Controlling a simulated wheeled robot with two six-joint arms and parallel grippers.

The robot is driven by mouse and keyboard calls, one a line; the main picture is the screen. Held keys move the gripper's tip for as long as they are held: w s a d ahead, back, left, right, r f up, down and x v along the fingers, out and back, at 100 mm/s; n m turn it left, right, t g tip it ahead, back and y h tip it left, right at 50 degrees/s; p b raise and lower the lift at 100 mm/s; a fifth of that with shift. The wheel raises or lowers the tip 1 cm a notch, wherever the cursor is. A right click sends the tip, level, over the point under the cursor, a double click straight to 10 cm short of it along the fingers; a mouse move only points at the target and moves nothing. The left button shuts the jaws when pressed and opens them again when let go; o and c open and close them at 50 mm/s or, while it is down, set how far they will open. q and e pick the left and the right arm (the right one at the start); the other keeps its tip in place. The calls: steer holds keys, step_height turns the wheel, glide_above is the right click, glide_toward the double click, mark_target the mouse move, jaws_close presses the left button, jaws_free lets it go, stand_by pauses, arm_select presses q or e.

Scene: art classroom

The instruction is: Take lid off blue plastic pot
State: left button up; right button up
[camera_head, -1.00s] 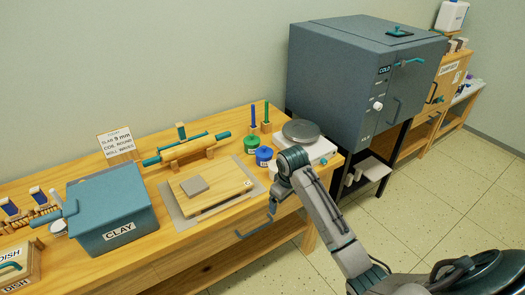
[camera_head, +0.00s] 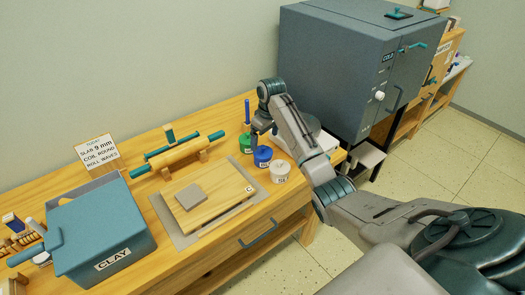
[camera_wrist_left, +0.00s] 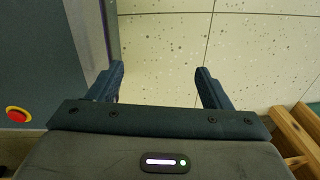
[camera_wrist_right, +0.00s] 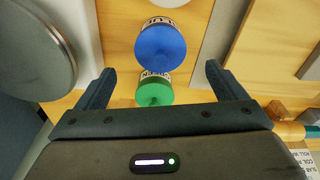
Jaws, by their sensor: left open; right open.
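The blue plastic pot (camera_head: 262,156) with its blue lid stands on the wooden table between a green pot (camera_head: 247,144) and a white pot (camera_head: 280,172). My right gripper (camera_head: 262,136) is above and just behind the blue pot, pointing down, partly hidden by its own arm. In the right wrist view, the open right gripper (camera_wrist_right: 157,72) has nothing between its fingers at their height. The blue lid (camera_wrist_right: 160,47) and green lid (camera_wrist_right: 155,92) show below between the fingertips. My left gripper (camera_wrist_left: 160,72) is open and empty over the speckled floor.
A scale with a round grey plate (camera_wrist_right: 35,50) stands beside the pots, partly behind my right arm in the head view. A board (camera_head: 208,195) with a grey slab, a rolling pin (camera_head: 178,154) and a clay bin (camera_head: 100,235) lie left. The kiln (camera_head: 335,65) stands right.

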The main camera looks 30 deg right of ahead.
mark_target(263, 146)
steer(key=f, duration=0.1)
steer(key=f+p, duration=0.1)
steer(key=f, duration=0.2)
steer(key=shift+w+a+f+p, duration=0.1)
steer(key=shift+w+a+p, duration=0.05)
steer(key=shift+w+p, duration=0.2)
steer(key=shift+f, duration=0.35)
steer(key=shift+w+f, duration=0.1)
steer(key=shift+f, duration=0.1)
steer(key=c, duration=1)
arm_select(q)
steer(key=w+r, duration=0.2)
steer(key=w, duration=0.1)
arm_select(e)
steer(key=shift+c, duration=0.3)
